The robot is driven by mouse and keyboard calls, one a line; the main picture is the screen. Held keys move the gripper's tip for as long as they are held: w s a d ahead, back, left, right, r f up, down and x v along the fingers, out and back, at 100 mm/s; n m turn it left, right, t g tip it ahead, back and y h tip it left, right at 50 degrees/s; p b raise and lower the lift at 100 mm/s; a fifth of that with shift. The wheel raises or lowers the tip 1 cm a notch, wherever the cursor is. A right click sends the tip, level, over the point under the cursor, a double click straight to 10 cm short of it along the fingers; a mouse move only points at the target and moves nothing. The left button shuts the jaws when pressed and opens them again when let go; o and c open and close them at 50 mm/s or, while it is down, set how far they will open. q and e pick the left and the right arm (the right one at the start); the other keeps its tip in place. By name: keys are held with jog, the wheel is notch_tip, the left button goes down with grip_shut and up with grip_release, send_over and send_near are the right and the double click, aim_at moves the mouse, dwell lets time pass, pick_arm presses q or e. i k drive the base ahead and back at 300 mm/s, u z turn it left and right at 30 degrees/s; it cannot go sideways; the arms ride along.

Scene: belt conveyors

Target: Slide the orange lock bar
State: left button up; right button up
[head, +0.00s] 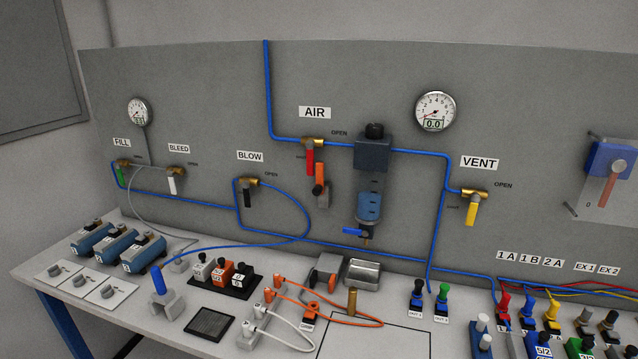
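A short orange bar (320,172) is on the grey back panel under the AIR label, just right of the red valve handle (310,161). It appears to be the orange lock bar. A small grey block (323,196) is at its lower end. The red handle hangs down from the brass AIR valve (313,142) on the blue pipe. Whether the bar touches the handle is too small to tell. Neither of my grippers is in view.
The filter unit (373,153) stands out from the panel right of the bar. The VENT valve's yellow handle (472,212) is farther right. Below, the bench (375,343) holds orange and white cables, a metal tray (361,274) and several connectors. The panel left of the bar is mostly clear.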

aim_at(318, 190)
jog(key=k, duration=1.35)
jog(key=u, duration=0.7)
jog(key=i, duration=1.4)
